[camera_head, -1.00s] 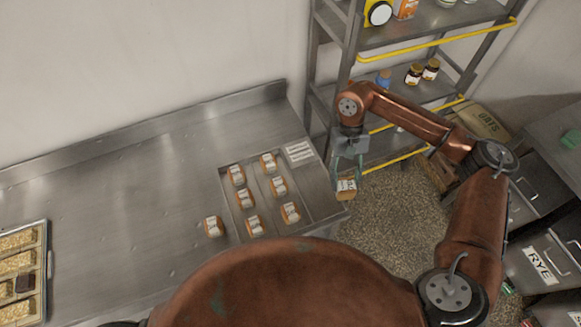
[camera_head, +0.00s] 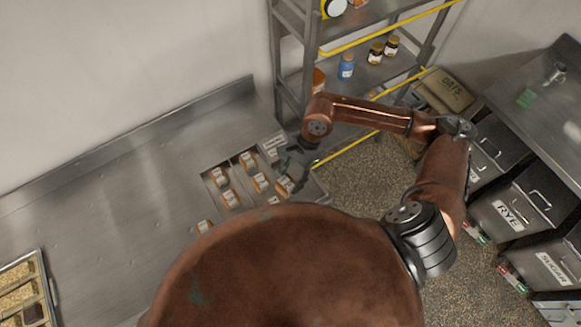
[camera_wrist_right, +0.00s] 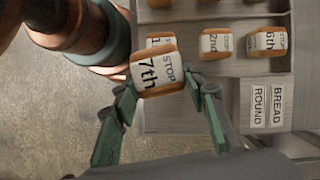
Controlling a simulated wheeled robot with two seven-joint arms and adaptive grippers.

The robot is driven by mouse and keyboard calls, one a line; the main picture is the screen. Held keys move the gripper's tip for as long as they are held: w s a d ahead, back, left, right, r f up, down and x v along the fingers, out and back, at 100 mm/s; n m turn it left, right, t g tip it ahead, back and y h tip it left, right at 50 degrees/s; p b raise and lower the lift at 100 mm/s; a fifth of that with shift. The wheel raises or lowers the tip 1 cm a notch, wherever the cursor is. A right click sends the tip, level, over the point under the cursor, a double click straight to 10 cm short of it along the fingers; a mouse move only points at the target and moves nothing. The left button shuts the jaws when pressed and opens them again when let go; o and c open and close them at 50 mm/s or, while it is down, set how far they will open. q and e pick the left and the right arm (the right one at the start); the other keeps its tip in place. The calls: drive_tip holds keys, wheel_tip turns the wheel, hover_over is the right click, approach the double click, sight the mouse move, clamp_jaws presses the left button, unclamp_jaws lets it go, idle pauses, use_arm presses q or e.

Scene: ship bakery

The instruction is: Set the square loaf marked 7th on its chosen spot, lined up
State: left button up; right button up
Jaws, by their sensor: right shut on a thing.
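The square loaf marked 7th (camera_wrist_right: 158,74) is between the green-grey fingers of my right gripper (camera_wrist_right: 162,88), shut on it. Its white label, also reading STOP, faces the wrist camera and looks slightly tilted. In the head view the gripper (camera_head: 296,165) is at the right end of the counter, with the loaf (camera_head: 285,185) below it by the recessed metal tray (camera_head: 205,180). In the wrist view the loaf partly covers another labelled loaf behind it. I cannot tell whether the held loaf touches anything. No marked spot is clear. My left gripper is not in view.
Several labelled loaves sit in the tray, including ones marked 2nd (camera_wrist_right: 217,43) and 6th (camera_wrist_right: 271,41). One loaf (camera_head: 204,226) lies outside it. A BREAD ROUND card (camera_wrist_right: 267,103) is beside the loaves. A shelf rack (camera_head: 285,60) stands behind my arm. The counter's left-middle is clear.

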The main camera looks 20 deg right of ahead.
drive_tip(key=shift+s+a+r+m+t+p, duration=0.35)
drive_tip(key=shift+s+r+m, duration=0.15)
drive_tip(key=shift+m, duration=0.3)
drive_tip(key=shift+a, duration=0.1)
drive_tip(key=shift+w+f+m, duration=0.1)
drive_tip(key=shift+w+m, duration=0.15)
drive_tip(key=shift+m, duration=0.05)
drive_tip(key=w+d+f+p, duration=0.1)
drive_tip(key=w+d+f, duration=0.1)
drive_tip(key=w+f, duration=0.1)
drive_tip(key=w+d+f+p, duration=0.1)
drive_tip(key=w+d+f, duration=0.1)
drive_tip(key=w+f, duration=0.1)
drive_tip(key=w+d+f+p, duration=0.2)
drive_tip(key=w+d+f, duration=0.1)
drive_tip(key=w, duration=0.2)
drive_tip(key=shift+f, duration=0.15)
wheel_tip(320, 180, down, 3)
drive_tip(key=shift+w+d+r+p, duration=0.1)
drive_tip(key=shift+w+p, duration=0.05)
drive_tip(key=shift+p, duration=0.8)
drive_tip(key=shift+f, duration=0.35)
